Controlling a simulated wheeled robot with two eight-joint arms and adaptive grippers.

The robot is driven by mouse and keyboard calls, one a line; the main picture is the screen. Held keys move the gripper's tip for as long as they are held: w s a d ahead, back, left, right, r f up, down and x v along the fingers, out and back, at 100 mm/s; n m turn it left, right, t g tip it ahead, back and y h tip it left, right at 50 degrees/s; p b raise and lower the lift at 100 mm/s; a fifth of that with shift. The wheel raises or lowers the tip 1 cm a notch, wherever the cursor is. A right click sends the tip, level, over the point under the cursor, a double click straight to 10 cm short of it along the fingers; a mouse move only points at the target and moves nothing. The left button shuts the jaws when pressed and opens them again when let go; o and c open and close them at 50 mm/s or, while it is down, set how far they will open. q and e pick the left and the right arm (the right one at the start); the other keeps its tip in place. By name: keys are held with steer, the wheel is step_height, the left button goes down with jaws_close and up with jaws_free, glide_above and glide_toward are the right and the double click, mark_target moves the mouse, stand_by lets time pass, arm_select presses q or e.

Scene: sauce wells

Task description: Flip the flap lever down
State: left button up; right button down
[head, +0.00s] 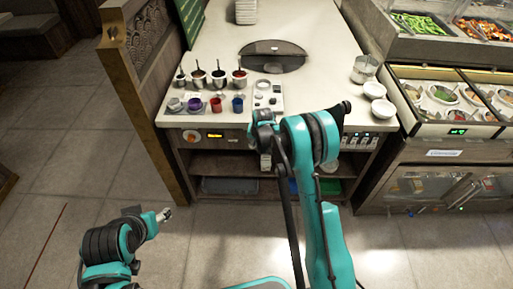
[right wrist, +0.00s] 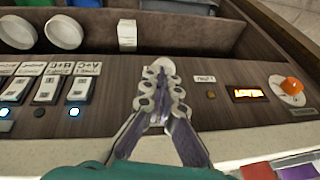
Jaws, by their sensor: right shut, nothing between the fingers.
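The dark wood front panel (head: 222,145) runs below the counter edge. No flap lever can be clearly made out. In the right wrist view, a pale round piece (right wrist: 165,65) on the panel (right wrist: 225,115) shows just beyond my right fingertips; it may be part of the lever, but the fingers partly hide it. My right gripper (right wrist: 161,82) is shut and empty, pointing at the panel; I cannot tell whether it touches. In the head view my right arm covers this part. My left gripper (head: 166,214) is low over the floor, far from the panel; its jaw opening is unclear.
An orange knob (right wrist: 291,86) and lit display (right wrist: 248,95) are right of the fingers in the wrist view; rocker switches (right wrist: 48,88) are left. Below the panel is an open shelf (head: 225,163). Sauce pots (head: 219,77) and coloured cups (head: 216,104) stand on the counter (head: 320,65).

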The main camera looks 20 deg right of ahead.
arm_select(q)
step_height(320, 180, down, 3)
steer(key=shift+r+b, duration=0.2)
steer(key=shift+b, duration=0.8)
arm_select(e)
steer(key=f, duration=0.4)
steer(key=shift+s+a, duration=0.15)
steer(key=shift+s, duration=0.15)
steer(key=shift+s+r, duration=0.1)
steer(key=shift+r, duration=0.05)
